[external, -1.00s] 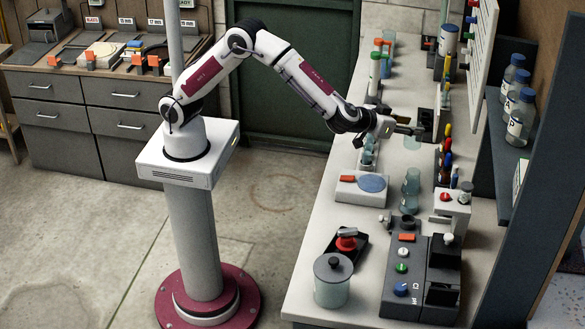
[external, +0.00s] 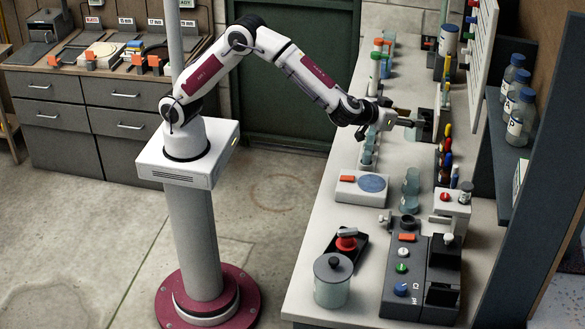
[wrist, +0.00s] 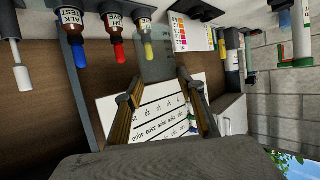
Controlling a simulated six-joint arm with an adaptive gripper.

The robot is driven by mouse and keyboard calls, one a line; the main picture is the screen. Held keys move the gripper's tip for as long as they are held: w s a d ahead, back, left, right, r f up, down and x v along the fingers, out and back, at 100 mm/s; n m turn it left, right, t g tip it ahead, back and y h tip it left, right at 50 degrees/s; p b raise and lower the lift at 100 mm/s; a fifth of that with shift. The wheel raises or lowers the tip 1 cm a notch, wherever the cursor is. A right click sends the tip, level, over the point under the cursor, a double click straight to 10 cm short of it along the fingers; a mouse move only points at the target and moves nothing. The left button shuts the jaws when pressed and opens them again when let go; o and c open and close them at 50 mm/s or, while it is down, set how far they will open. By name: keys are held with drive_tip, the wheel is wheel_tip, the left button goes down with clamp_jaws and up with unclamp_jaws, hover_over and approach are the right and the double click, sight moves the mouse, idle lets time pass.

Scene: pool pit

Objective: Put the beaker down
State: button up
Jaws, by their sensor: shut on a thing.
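The beaker (external: 425,124) is a clear, faintly grey-green glass vessel at the end of my arm, over the far part of the pale counter (external: 330,220). My gripper (external: 414,123) is shut on it from the left side. In the wrist view the two fingers of my gripper (wrist: 158,87) are either side of the beaker (wrist: 158,66), which is see-through and hard to make out. I cannot tell whether its base touches the counter.
Several dropper bottles (wrist: 113,38) stand in a row close beside the beaker. A flask (external: 411,188), a scale with a blue plate (external: 372,184) and a grey instrument (external: 403,265) stand nearer. A shelf of bottles (external: 517,118) is at right.

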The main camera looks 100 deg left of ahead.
drive_tip(key=s+a, duration=0.3)
drive_tip(key=a, duration=1)
drive_tip(key=shift+s+a, duration=0.35)
drive_tip(key=shift+s, duration=0.05)
drive_tip(key=shift+f, duration=0.25)
drive_tip(key=shift+f, duration=3)
drive_tip(key=shift+f, duration=1.85)
drive_tip(key=shift+f, duration=0.15)
drive_tip(key=o, duration=1.1)
